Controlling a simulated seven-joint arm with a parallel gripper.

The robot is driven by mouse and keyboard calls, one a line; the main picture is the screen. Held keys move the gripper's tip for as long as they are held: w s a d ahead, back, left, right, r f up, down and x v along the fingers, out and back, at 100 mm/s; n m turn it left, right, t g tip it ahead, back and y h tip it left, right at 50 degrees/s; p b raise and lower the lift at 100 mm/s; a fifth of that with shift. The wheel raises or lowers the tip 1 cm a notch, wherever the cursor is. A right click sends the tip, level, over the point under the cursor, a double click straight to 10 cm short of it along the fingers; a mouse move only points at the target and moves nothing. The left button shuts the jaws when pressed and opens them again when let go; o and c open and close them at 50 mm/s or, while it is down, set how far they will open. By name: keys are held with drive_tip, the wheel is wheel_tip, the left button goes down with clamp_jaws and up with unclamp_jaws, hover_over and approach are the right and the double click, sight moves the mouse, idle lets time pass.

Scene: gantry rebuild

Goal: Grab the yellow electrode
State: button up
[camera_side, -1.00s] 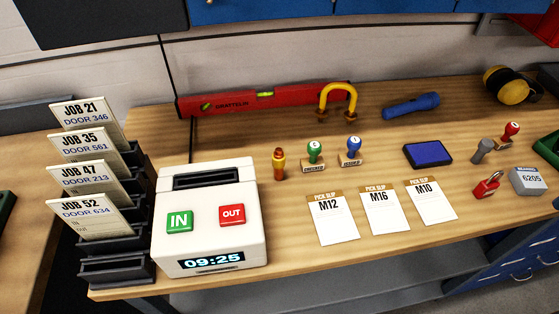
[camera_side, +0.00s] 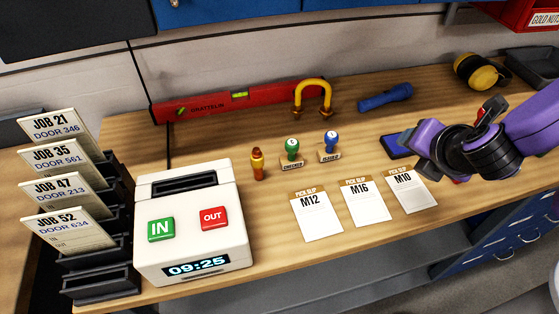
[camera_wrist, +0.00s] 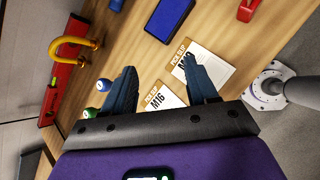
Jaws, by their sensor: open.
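Nothing in view is clearly an electrode. The nearest in colour are a small upright orange-yellow piece (camera_side: 258,164) on the bench behind the white time clock, and a yellow arch-shaped piece (camera_side: 314,91) by the red level. The arch also shows in the wrist view (camera_wrist: 70,42); the small upright piece cannot be made out there. My gripper (camera_wrist: 160,72) is open and empty, above the pick slips in the wrist view. In the side view it is at the right, over the blue ink pad, far from both yellow pieces; its fingertips are hard to make out there.
Green (camera_side: 292,151) and blue (camera_side: 331,144) stamps stand right of the orange-yellow piece. The red level (camera_side: 240,100) lies at the back. Three pick slips (camera_side: 317,217) lie in front. A blue flashlight (camera_side: 386,97), time clock (camera_side: 190,220) and yellow earmuffs (camera_side: 482,72) flank the area.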

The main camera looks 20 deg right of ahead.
drive_tip(key=a+n+t+y, duration=0.35)
drive_tip(key=a+n, duration=0.35)
drive_tip(key=a, duration=0.5)
drive_tip(key=n+t+y, duration=0.2)
drive_tip(key=n+y, duration=0.1)
drive_tip(key=n, duration=0.3)
approach(262, 162)
drive_tip(key=shift+g, duration=0.25)
drive_tip(key=x, duration=0.8)
drive_tip(key=shift+w+r, duration=0.1)
drive_tip(key=shift+r, duration=0.05)
drive_tip(key=shift+x, duration=2.6)
drive_tip(key=shift+a+r, duration=0.15)
drive_tip(key=shift+c, duration=0.3)
drive_tip(key=c, duration=1)
clamp_jaws()
drive_tip(key=shift+r, duration=0.1)
